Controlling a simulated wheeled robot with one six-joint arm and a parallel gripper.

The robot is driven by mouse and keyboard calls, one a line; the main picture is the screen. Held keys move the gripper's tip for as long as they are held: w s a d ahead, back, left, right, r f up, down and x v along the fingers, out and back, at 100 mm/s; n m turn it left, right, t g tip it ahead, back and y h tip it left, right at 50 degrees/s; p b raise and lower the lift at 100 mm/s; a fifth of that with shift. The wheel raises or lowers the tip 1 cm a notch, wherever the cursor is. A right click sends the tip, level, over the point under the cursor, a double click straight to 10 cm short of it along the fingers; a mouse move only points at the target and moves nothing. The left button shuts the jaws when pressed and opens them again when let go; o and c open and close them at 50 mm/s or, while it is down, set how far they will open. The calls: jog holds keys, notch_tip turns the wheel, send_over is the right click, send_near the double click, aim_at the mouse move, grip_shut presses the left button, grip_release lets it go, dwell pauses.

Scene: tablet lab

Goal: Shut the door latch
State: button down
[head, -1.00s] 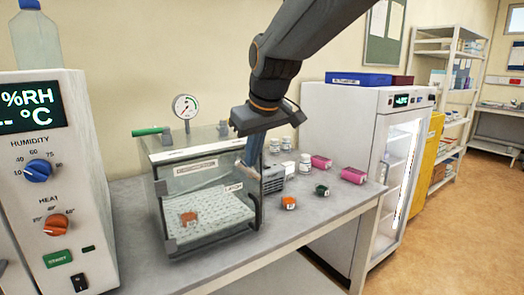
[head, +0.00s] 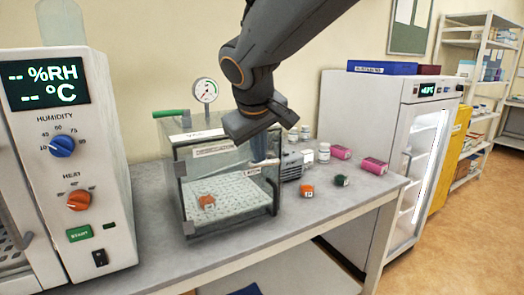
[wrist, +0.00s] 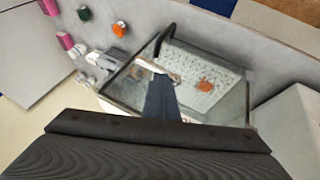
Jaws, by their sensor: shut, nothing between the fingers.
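The glass chamber (head: 231,213) stands on the bench in the head view, its front door closed or nearly so; I cannot tell which. A "LATCH" label (head: 253,171) is at the door's right side. Beside it a pale latch lever (head: 265,162) lies nearly level. The lever (wrist: 152,67) also shows in the wrist view, at the tip of my fingers. My gripper (wrist: 157,80) is shut and empty, close to the lever; contact is unclear. In the head view my wrist hides most of the fingers. An orange-capped vial (head: 206,201) sits inside on a perforated shelf.
A gauge (head: 205,90) and green handle (head: 171,116) are at the chamber's top. A humidity control unit (head: 70,180) stands left. A grey pump (head: 292,165), white bottles, an orange vial (head: 307,191) and a green vial (head: 341,180) stand right. The bench front is clear.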

jog(key=shift+s+a+f+b, duration=0.2)
jog(key=shift+f+b, duration=0.15)
jog(key=shift+f, duration=0.2)
jog(key=shift+s+a+f+b, duration=0.2)
jog(key=shift+f+b, duration=0.1)
jog(key=shift+f, duration=0.25)
jog(key=shift+s, duration=0.1)
jog(key=s+a+r+p, duration=0.1)
jog(key=s+a+r, duration=0.3)
jog(key=s+r, duration=0.4)
jog(key=shift+s+r, duration=0.2)
jog(key=shift+r, duration=0.15)
jog(key=s+d+f+m+g, duration=0.2)
jog(key=s+d+f, duration=0.1)
jog(key=d+f, duration=0.6)
jog(key=s+d+f+m+g, duration=0.2)
jog(key=s+d+f+m, duration=0.1)
jog(key=d+f, duration=0.6)
jog(key=s+d+f+m+g, duration=0.2)
jog(key=s+d+f, duration=0.1)
jog(key=d+f, duration=0.6)
notch_tip(320, 180, down, 3)
jog(key=shift+s+f+m, duration=0.1)
jog(key=shift+s+m, duration=0.15)
jog(key=shift+m, duration=0.05)
